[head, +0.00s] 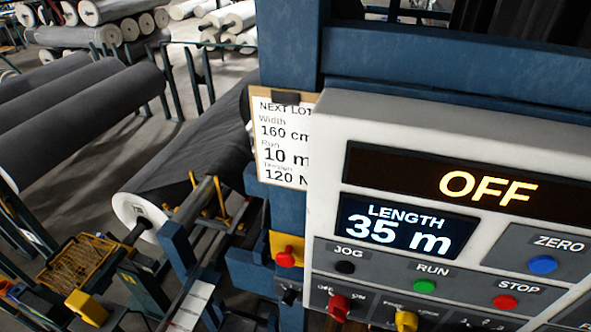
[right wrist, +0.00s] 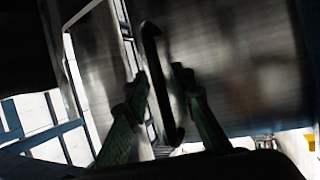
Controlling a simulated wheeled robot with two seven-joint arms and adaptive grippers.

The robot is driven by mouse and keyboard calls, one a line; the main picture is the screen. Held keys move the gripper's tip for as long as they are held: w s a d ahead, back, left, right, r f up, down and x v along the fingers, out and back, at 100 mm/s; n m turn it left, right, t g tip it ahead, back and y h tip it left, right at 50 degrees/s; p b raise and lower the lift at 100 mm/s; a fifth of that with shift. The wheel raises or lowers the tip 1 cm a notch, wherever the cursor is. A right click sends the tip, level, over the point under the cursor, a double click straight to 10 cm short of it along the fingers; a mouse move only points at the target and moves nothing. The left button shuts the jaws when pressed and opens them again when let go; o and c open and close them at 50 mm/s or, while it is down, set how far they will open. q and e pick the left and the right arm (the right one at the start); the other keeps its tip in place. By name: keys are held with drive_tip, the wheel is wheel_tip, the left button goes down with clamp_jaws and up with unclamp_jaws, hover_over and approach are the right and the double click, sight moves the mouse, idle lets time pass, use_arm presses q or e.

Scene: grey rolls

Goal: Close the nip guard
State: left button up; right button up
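In the right wrist view a dark, shiny metal panel (right wrist: 240,70), which looks like the nip guard, fills the upper right. A long black bar handle (right wrist: 152,45) runs down along its left part. My right gripper (right wrist: 161,76) has its two green fingers apart, one on each side of the handle's lower part. I see gaps between the fingers and the bar; whether either finger touches it I cannot tell. My left gripper is in neither view. I cannot pick out the guard in the head view.
A control panel (head: 330,215) showing OFF and LENGTH 35 m stands at the right of the head view. A clipboard note (head: 283,145) hangs beside it. A dark roll (head: 190,160) lies on the machine at left centre. More rolls (head: 80,115) rest on racks behind.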

clamp_jaws()
idle(0.4)
drive_tip(key=a+p, duration=0.1)
drive_tip(key=p, duration=0.1)
drive_tip(key=a+r+p, duration=0.1)
drive_tip(key=w+a+p, duration=0.1)
drive_tip(key=a+p, duration=0.1)
drive_tip(key=shift+r+p, duration=0.15)
drive_tip(key=shift+p, duration=0.15)
drive_tip(key=shift+w, duration=0.1)
drive_tip(key=shift+o, duration=0.9)
unclamp_jaws()
